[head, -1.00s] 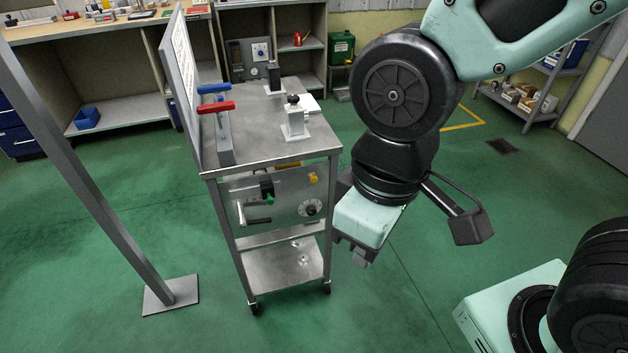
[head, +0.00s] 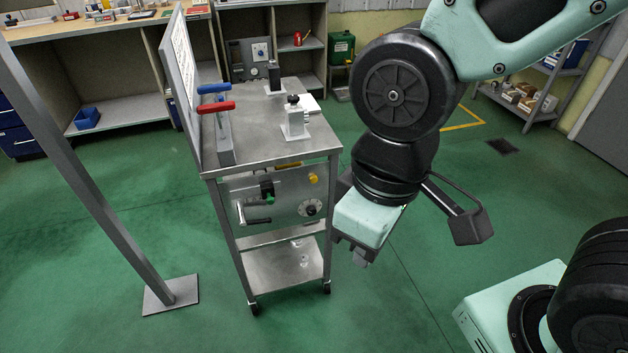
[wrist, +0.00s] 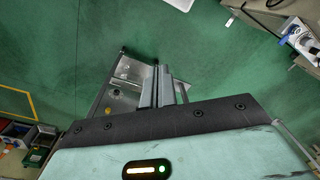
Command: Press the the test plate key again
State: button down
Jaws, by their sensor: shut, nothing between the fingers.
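The test plate (head: 285,205) is the upright metal panel on the front of a steel cart. It carries a black block (head: 267,186) with a green key (head: 270,199) below it, a yellow knob (head: 314,179), a round dial (head: 311,207) and a lever handle (head: 254,220). I cannot tell which part is the key that the task means. My gripper (head: 360,260) is shut and empty, pointing down to the right of the cart, apart from the plate. In the wrist view my gripper (wrist: 163,88) shows its fingers together, with the cart partly hidden behind them.
The cart top (head: 270,135) bears toggle clamps with red and blue handles (head: 215,107) and white-based fixtures (head: 294,122). A grey post (head: 95,170) stands at left. Shelves and a workbench line the back. The green floor in front of and right of the cart is clear.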

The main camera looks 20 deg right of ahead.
aim_at(314, 180)
jog(key=w+d+f+m+t+y+b, duration=0.1)
jog(key=w+d+f+t+y+b, duration=0.1)
jog(key=w+f+b, duration=0.4)
jog(key=w+d+f+m+t+y+b, duration=0.1)
jog(key=w+d+f+t+y+b, duration=0.1)
jog(key=w+f+t+b, duration=0.2)
jog(key=w+d+f+t+y+b, duration=0.3)
jog(key=w+f+b, duration=0.7)
jog(key=w+f, duration=0.6)
jog(key=shift+w+f+m+t, duration=0.15)
jog(key=shift+w+m+t, duration=0.25)
jog(key=shift+w, duration=0.45)
jog(key=w+p, duration=0.1)
jog(key=w, duration=0.7)
jog(key=shift+w, duration=0.4)
jog(key=shift+w+p, duration=0.1)
jog(key=shift+p, duration=0.3)
jog(key=shift+w, duration=0.3)
